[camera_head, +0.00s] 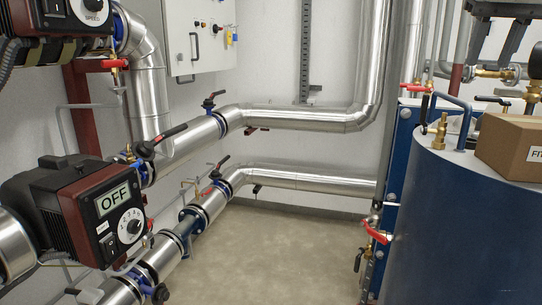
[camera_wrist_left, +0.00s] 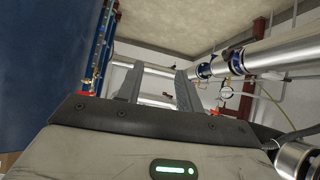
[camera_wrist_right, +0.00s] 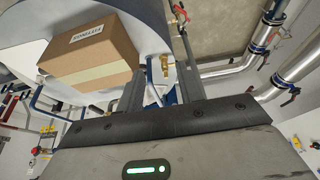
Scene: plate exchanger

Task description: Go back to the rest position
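My right gripper (camera_head: 490,58) shows at the top right of the head view, above the blue tank (camera_head: 460,220) and behind the cardboard box (camera_head: 512,148). Its two dark fingers are apart. In the right wrist view the right gripper (camera_wrist_right: 160,72) has a clear gap between its fingers and holds nothing; the cardboard box (camera_wrist_right: 90,58) shows to the left of them. My left gripper is out of the head view. In the left wrist view the left gripper (camera_wrist_left: 160,72) has its fingers apart with nothing between them; pipes show beyond.
Metal pipes (camera_head: 300,118) run along the back wall. A pump with an "OFF" display (camera_head: 112,200) stands at left. A red valve handle (camera_head: 377,232) sticks out by the tank. The floor (camera_head: 280,260) between is clear. A white cabinet (camera_head: 205,35) hangs behind.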

